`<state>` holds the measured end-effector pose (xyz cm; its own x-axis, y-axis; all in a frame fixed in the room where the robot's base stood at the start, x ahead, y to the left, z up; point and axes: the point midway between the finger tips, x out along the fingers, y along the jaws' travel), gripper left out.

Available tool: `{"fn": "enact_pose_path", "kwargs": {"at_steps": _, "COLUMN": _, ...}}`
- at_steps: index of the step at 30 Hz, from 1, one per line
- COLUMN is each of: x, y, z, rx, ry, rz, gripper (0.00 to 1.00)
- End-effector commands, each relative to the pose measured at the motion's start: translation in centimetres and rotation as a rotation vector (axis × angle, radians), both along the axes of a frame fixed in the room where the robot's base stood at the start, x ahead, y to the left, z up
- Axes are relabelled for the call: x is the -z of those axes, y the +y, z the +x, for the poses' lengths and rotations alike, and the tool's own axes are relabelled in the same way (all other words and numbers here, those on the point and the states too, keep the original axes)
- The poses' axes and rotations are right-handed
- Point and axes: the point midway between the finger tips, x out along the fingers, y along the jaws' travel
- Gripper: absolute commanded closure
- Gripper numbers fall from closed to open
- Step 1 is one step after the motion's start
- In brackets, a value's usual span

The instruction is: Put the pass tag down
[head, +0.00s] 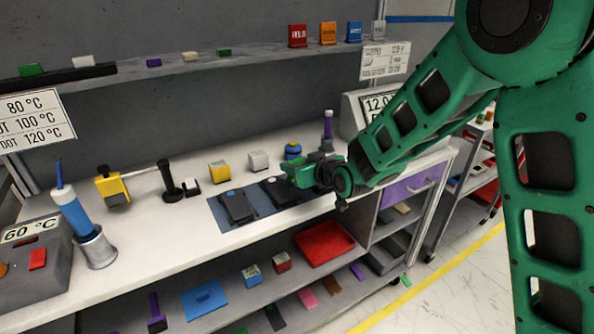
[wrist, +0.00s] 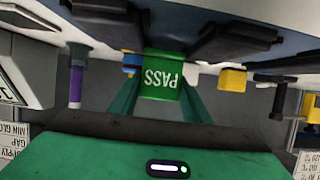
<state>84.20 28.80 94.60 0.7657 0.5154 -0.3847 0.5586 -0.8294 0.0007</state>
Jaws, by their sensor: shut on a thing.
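The green pass tag (wrist: 161,76), lettered PASS in white, appears upside down in the wrist view between my two green fingers. My gripper (head: 297,173) is shut on it. In the head view the gripper is low over the white worktop (head: 150,235), by the right end of the blue mat. There I cannot tell the tag from the green fingers, nor whether it touches anything below. Two dark modules, one on the left (head: 237,207) and one on the right (head: 278,191), lie on the blue mat (head: 219,211). The right module is close beside the gripper.
Behind the gripper stand a blue-and-yellow object (head: 293,151) and a purple-topped tool (head: 328,127). A white block (head: 258,160) and a yellow block (head: 219,172) stand behind the mat. A red tray (head: 323,243) is on the shelf below.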

Motion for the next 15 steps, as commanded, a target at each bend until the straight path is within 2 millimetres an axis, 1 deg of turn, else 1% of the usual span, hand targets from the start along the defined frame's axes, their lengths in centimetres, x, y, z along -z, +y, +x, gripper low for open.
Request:
{"fn": "enact_pose_path", "kwargs": {"at_steps": 1, "x": 0.85, "y": 0.03, "z": -0.01, "rx": 0.000, "ry": 0.002, "rz": -0.001, "gripper": 0.79}}
{"fn": "enact_pose_path", "kwargs": {"at_steps": 3, "x": 1.41, "y": 0.03, "z": -0.02, "rx": -0.001, "ry": 0.001, "rz": 0.000, "gripper": 0.79}}
{"fn": "enact_pose_path", "kwargs": {"at_steps": 13, "x": 1.61, "y": 0.02, "z": -0.02, "rx": 0.000, "ry": -0.001, "rz": 0.001, "gripper": 0.79}}
{"fn": "enact_pose_path", "kwargs": {"at_steps": 14, "x": 1.60, "y": 0.03, "z": -0.01, "rx": 0.000, "ry": -0.001, "rz": 0.001, "gripper": 0.52}}
{"fn": "enact_pose_path", "kwargs": {"at_steps": 15, "x": 1.60, "y": 0.04, "z": -0.02, "rx": 0.000, "ry": -0.001, "rz": 0.001, "gripper": 0.42}}
